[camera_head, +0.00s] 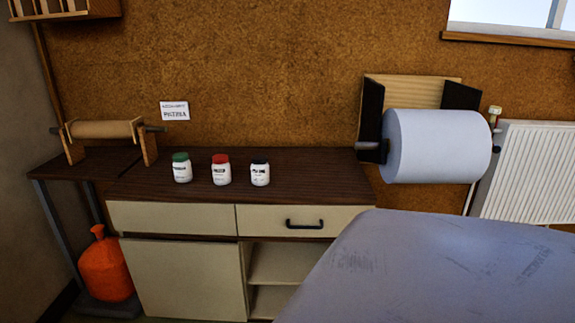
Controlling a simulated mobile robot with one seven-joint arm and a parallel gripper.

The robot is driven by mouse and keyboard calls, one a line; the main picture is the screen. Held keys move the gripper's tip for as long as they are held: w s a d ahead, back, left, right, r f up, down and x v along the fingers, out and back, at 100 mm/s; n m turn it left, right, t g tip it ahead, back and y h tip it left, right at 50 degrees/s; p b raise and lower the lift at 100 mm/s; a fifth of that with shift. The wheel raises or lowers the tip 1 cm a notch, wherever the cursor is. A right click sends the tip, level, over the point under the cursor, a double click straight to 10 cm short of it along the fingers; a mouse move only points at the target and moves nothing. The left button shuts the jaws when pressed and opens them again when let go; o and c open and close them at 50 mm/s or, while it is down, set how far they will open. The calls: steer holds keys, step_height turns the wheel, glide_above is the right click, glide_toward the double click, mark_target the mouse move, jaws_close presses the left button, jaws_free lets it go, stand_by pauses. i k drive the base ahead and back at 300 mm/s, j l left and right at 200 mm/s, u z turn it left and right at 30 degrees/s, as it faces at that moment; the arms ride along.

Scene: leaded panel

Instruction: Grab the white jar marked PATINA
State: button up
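Three small white jars stand upright in a row on the dark wooden cabinet top (305,178). The left one has a green lid (182,168), the middle one a red lid (221,170), and the right one a dark lid (260,173). Each has dark print on its front, too small and blurred to read surely, so I cannot tell which is marked PATINA. A white wall sign (175,111) hangs above the left jar; its lower line looks like PATINA. The jars stand apart from each other. My gripper is not in view.
A paper roll on a wooden holder (103,130) stands left of the jars. A big white roll (437,146) juts from the wall at right. A large scuffed grey surface (430,270) fills the lower right foreground. An orange cylinder (105,268) stands low left. The cabinet top right of the jars is clear.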

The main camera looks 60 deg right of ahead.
mark_target(260, 168)
steer(key=i+z, duration=0.2)
steer(key=z, duration=0.2)
steer(key=i+z, duration=0.2)
steer(key=z, duration=0.2)
steer(key=i+j+z, duration=0.1)
steer(key=z, duration=0.3)
steer(key=i+z, duration=0.35)
steer(key=i+j+z, duration=0.1)
steer(key=z, duration=0.25)
steer(key=i+j+z, duration=0.2)
steer(key=z, duration=0.15)
steer(key=i+j+z, duration=0.15)
steer(key=i, duration=0.25)
steer(key=i+j+z, duration=0.2)
steer(key=i+j, duration=0.1)
steer(key=i, duration=0.05)
